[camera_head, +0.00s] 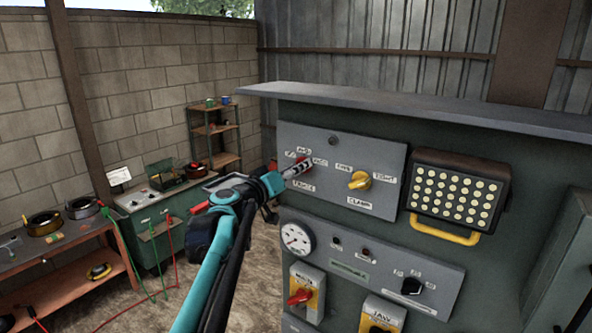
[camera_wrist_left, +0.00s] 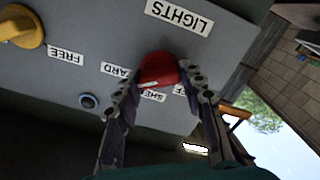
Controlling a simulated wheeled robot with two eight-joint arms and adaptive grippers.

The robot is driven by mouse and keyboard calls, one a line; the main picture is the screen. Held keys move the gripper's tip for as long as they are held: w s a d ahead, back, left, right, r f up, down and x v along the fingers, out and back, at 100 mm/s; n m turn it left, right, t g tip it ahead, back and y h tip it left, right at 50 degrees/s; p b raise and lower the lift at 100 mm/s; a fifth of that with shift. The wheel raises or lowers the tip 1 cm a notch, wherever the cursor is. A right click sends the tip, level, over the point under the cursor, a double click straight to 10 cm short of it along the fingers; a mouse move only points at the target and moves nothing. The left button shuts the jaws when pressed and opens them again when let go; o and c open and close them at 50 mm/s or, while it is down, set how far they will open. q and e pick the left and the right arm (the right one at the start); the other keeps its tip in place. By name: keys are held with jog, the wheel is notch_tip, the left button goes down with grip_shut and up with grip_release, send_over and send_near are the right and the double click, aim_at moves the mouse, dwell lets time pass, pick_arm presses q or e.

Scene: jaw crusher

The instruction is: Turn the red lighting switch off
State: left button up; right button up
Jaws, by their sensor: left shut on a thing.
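The red lighting switch (camera_wrist_left: 158,67) is a round knob on a grey panel, under an upside-down LIGHTS label (camera_wrist_left: 179,15) in the left wrist view. Smaller labels around it read YARD and SHED; another is partly covered by a finger. My left gripper (camera_wrist_left: 158,82) has one finger on each side of the knob and is shut on it. In the head view my left gripper (camera_head: 299,170) reaches the panel's left part from the left, and a bit of the red switch (camera_head: 303,163) shows behind the fingers. My right gripper is in neither view.
A yellow CLAMP knob (camera_head: 360,181) sits to the right on the same panel. Below are a gauge (camera_head: 297,238) and a red-handled switch (camera_head: 300,297). A lamp (camera_head: 459,188) is at right, and a metal ledge (camera_head: 400,108) overhangs the panel.

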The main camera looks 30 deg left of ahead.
pick_arm(q)
jog(key=shift+n, duration=0.3)
jog(key=n+b, duration=0.1)
jog(key=n, duration=2.2)
jog(key=shift+f+b, duration=0.2)
jog(key=shift+b, duration=0.2)
jog(key=o, duration=1.2)
jog(key=shift+c, duration=0.2)
jog(key=shift+s, duration=0.1)
